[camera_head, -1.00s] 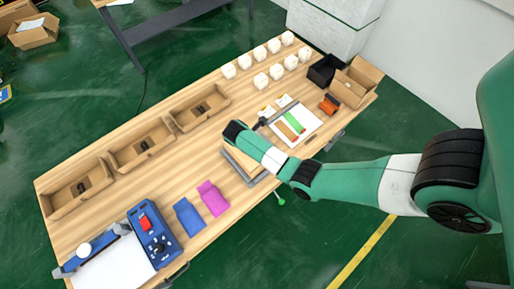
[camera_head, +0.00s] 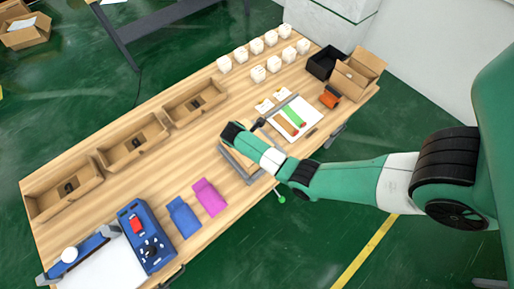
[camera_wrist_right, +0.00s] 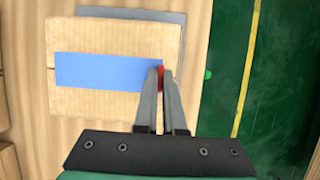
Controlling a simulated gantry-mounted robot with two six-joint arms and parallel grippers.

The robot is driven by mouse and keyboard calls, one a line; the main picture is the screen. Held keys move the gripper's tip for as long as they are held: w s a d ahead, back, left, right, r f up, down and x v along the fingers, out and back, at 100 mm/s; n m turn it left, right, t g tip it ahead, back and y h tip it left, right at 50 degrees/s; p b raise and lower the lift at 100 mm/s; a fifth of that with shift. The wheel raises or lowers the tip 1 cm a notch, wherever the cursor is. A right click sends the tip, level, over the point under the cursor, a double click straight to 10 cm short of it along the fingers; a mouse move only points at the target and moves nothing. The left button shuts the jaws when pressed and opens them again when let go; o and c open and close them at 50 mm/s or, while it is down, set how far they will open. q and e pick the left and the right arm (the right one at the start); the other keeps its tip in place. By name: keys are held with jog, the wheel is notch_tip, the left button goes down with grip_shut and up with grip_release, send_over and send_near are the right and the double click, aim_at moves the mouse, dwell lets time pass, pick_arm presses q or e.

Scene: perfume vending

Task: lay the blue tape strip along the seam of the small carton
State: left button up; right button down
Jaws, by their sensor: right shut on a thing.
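The small carton (camera_wrist_right: 110,100) lies under my right gripper (camera_wrist_right: 161,72), flat on a grey plate (camera_wrist_right: 150,15). In the right wrist view the blue tape strip (camera_wrist_right: 105,71) lies across the carton's top, roughly level. Its right end is at my right fingertips, near the carton's right edge. The fingers are shut on that end, where a small red piece shows; whether the strip's whole length touches the carton I cannot tell. In the head view my right arm hides most of the carton (camera_head: 232,160) and the gripper's fingertips. My left gripper is not in view.
Beyond the arm, a white sheet (camera_head: 310,112) carries green and brown strips. An orange tool (camera_head: 330,97), a black bin (camera_head: 323,63) and an open box (camera_head: 358,74) stand farther right. Blue and magenta pouches (camera_head: 208,197) lie nearer. Several white cubes line the far edge.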

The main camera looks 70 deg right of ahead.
dwell(0.5)
jog(key=shift+f, duration=0.35)
dwell(0.3)
jog(key=c, duration=0.9)
grip_release()
jog(key=shift+r, duration=0.1)
notch_tip(320, 180, up, 6)
jog(key=p, duration=0.6)
